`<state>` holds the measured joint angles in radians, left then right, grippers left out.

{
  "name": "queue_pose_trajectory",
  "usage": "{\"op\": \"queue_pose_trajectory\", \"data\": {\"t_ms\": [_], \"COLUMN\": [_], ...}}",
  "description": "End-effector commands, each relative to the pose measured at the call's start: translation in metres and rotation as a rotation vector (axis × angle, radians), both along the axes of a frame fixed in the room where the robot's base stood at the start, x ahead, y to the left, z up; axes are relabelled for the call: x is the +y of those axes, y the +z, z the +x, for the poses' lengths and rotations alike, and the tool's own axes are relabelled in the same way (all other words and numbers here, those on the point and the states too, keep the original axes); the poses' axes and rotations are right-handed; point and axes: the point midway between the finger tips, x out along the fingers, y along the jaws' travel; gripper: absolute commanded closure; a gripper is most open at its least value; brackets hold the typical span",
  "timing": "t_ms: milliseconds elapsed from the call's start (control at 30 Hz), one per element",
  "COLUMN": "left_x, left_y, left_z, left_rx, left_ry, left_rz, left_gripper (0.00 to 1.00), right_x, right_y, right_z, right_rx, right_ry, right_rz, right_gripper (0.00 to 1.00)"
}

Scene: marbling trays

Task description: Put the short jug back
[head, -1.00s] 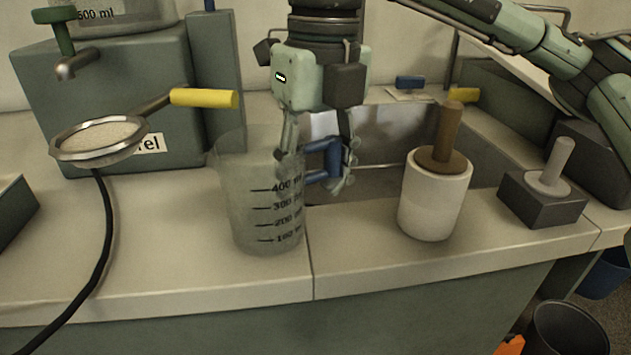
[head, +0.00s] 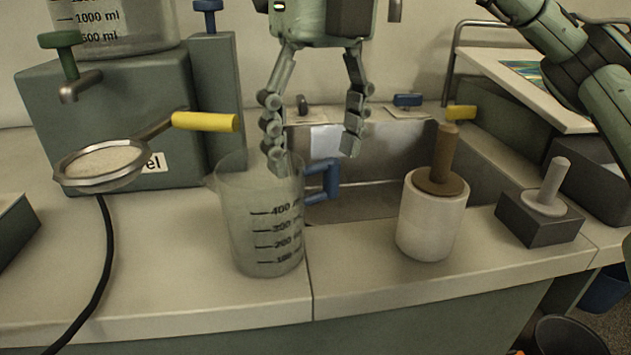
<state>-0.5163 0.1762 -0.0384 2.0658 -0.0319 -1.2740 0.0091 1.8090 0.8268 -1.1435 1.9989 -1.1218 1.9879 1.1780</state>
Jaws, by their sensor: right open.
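The short jug (head: 240,228) is a clear measuring jug with black volume marks and a blue handle (head: 325,180) on its right side. It stands upright on the counter, in front of the sink's left end. My right gripper (head: 315,160) is open above and around the level of the handle, its fingers spread and pointing down. The left finger overlaps the jug's rim in the picture; I cannot tell whether it touches. Nothing is held. My left gripper is not in view.
The sink (head: 370,185) lies behind.

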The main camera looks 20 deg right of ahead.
Motion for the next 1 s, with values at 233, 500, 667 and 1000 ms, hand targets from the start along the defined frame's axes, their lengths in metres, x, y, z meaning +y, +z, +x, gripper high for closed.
{"op": "queue_pose_trajectory", "data": {"t_ms": [233, 500, 667, 1000], "left_x": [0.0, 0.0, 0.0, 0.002], "left_y": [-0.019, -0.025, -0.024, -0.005], "left_z": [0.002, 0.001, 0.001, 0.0], "left_rx": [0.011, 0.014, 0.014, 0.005], "left_ry": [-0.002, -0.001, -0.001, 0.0], "left_rz": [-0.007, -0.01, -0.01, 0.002], "left_gripper": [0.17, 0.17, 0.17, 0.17], "right_x": [-0.002, -0.002, -0.002, -0.001], "right_y": [0.039, 0.044, 0.044, 0.007], "right_z": [0.0, 0.0, 0.0, -0.001], "right_rx": [-0.002, 0.001, 0.001, 0.004], "right_ry": [-0.001, 0.0, 0.0, 0.001], "right_rz": [-0.001, 0.0, 0.0, -0.001], "right_gripper": [0.32, 0.32, 0.32, 0.32]}}
